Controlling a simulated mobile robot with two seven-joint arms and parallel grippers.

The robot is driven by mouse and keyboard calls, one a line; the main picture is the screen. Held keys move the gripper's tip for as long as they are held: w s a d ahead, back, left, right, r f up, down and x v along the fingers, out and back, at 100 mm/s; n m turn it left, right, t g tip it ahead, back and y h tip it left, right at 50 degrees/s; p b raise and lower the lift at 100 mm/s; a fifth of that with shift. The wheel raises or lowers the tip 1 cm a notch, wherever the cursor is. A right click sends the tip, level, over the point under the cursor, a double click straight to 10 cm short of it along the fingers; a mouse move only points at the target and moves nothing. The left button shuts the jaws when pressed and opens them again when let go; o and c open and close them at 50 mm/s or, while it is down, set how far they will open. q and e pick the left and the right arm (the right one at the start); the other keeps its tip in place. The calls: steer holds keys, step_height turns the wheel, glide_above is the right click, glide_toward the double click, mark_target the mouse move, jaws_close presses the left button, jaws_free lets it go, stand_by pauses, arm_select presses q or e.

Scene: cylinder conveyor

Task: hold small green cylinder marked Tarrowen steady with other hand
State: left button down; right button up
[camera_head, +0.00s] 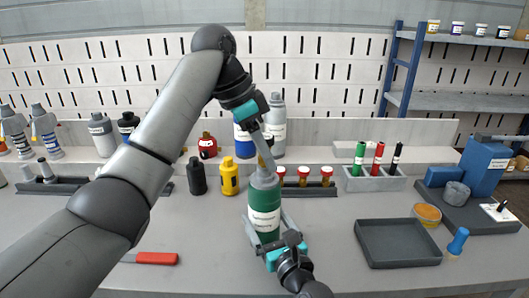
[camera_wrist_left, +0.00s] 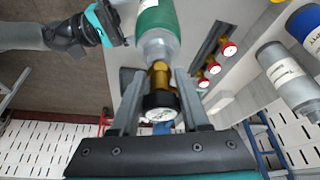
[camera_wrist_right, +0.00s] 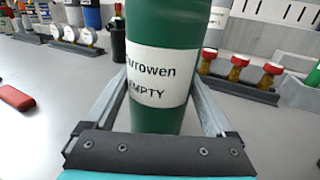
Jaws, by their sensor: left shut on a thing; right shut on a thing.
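The green cylinder (camera_head: 264,210) stands upright on the grey bench in the head view, with a grey shoulder and a white label. In the right wrist view the cylinder (camera_wrist_right: 165,60) fills the middle, its label reading "rrowen" and "EMPTY". My right gripper (camera_head: 268,222) is shut around its body from the front, low down. My left gripper (camera_head: 264,148) comes from above and is shut on the brass valve at its top. In the left wrist view the brass valve (camera_wrist_left: 161,76) with a round white-faced gauge (camera_wrist_left: 159,114) sits between the left fingers.
A rack with red-capped brass valves (camera_head: 305,188) stands behind the cylinder. Yellow (camera_head: 229,177) and black (camera_head: 197,176) small bottles stand to its left. An empty dark tray (camera_head: 398,243) lies to the right; a red-handled tool (camera_head: 152,258) lies front left.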

arm_select(q)
steer(key=shift+n+t+y, duration=0.3)
steer(key=shift+n+t, duration=0.3)
steer(key=shift+n, duration=1.1)
steer(key=shift+n+y, duration=0.3)
steer(key=shift+n, duration=0.5)
steer(key=n+t+y, duration=0.1)
steer(key=n, duration=0.3)
steer(key=shift+n, duration=0.3)
steer(key=shift+n+t, duration=0.3)
steer(key=n+y, duration=0.1)
steer(key=n, duration=0.1)
steer(key=n+y, duration=0.1)
steer(key=n, duration=0.2)
steer(key=shift+y, duration=0.3)
